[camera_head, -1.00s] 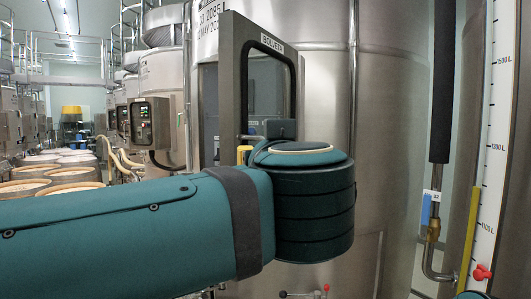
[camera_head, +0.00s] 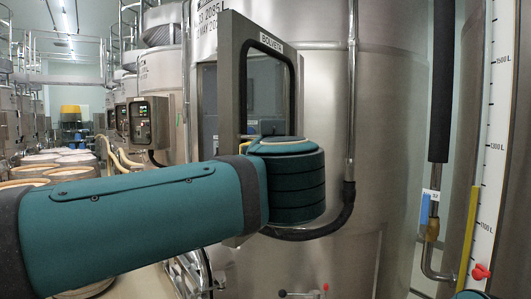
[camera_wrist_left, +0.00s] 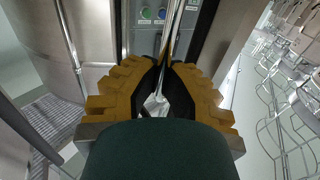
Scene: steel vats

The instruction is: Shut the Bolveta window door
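The Bolveta window door (camera_head: 238,75) stands ajar on the front of the large steel vat. It is a grey frame with a dark-edged clear pane and a "BOLVETA" label. Behind it is a grey cabinet (camera_head: 208,110). My teal left arm crosses below the door in the head view and hides its lower part and my left gripper. In the left wrist view my left gripper (camera_wrist_left: 167,68) has its yellow-brown fingers drawn in near each other. A thin bright edge runs between the dark pads; I cannot tell whether they press on it. My right gripper is not in view.
The steel vat (camera_head: 385,130) fills the middle, with a black hose (camera_head: 335,222) low on its front. A level gauge (camera_head: 490,150) stands at the right. A control box (camera_head: 150,122) and several barrels (camera_head: 75,173) are at the left.

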